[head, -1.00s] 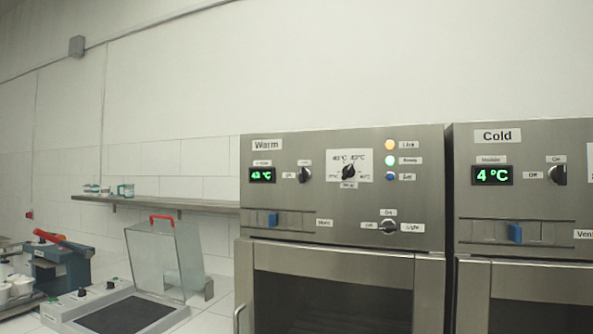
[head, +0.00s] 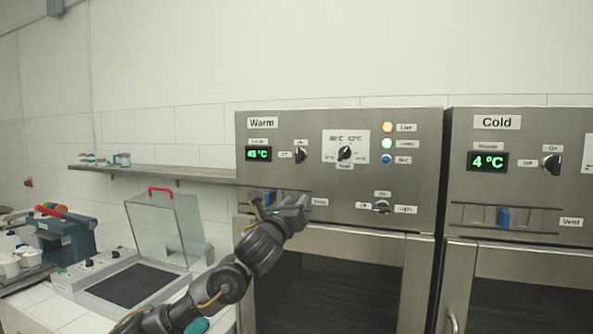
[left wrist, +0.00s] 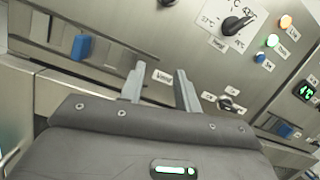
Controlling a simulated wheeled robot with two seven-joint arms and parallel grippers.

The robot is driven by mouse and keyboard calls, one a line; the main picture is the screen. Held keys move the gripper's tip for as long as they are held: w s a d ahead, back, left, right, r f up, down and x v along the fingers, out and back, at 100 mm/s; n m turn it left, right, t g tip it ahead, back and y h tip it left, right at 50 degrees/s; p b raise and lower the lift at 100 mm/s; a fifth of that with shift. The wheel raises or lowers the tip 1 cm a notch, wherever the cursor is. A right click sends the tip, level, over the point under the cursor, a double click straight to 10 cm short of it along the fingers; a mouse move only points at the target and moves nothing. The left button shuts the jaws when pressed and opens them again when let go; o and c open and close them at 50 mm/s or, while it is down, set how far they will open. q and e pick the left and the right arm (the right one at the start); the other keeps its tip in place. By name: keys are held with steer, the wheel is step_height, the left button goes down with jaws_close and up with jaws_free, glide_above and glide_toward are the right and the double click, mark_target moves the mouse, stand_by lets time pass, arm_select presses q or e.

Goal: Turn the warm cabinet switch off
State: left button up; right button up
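The warm cabinet (head: 400,155) stands in the middle of the head view. Its switch (head: 300,155) is a small dark knob beside the green display, with an Off label to its left and an On label above. The knob looks roughly upright, towards On. In the left wrist view the switch (left wrist: 168,2) is cut by the top edge. My left gripper (head: 297,207) is in front of the panel, below the switch and close to the vent slider. In the left wrist view its two fingers (left wrist: 158,84) are apart with nothing between them. My right gripper is not in view.
The temperature dial (head: 345,153), light switch (head: 382,207) and blue vent slider (head: 270,198) share the panel. The cold cabinet (head: 535,190) stands to the right. A shelf (head: 150,171) and a device with a clear lid (head: 160,230) are at the left.

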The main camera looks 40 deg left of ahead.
mark_target(297, 153)
arm_select(q)
steer(key=s+a+r+m+t+y, duration=0.1)
steer(key=s+r+m+t, duration=0.15)
steer(key=r, duration=0.55)
steer(key=shift+g, duration=0.55)
steer(key=p+x, duration=0.6)
steer(key=x, duration=0.3)
steer(key=shift+a+r, duration=0.2)
steer(key=shift+a, duration=0.05)
steer(key=shift+w+a, duration=0.2)
steer(key=shift+w, duration=0.4)
steer(key=shift+c, duration=0.4)
jaws_close()
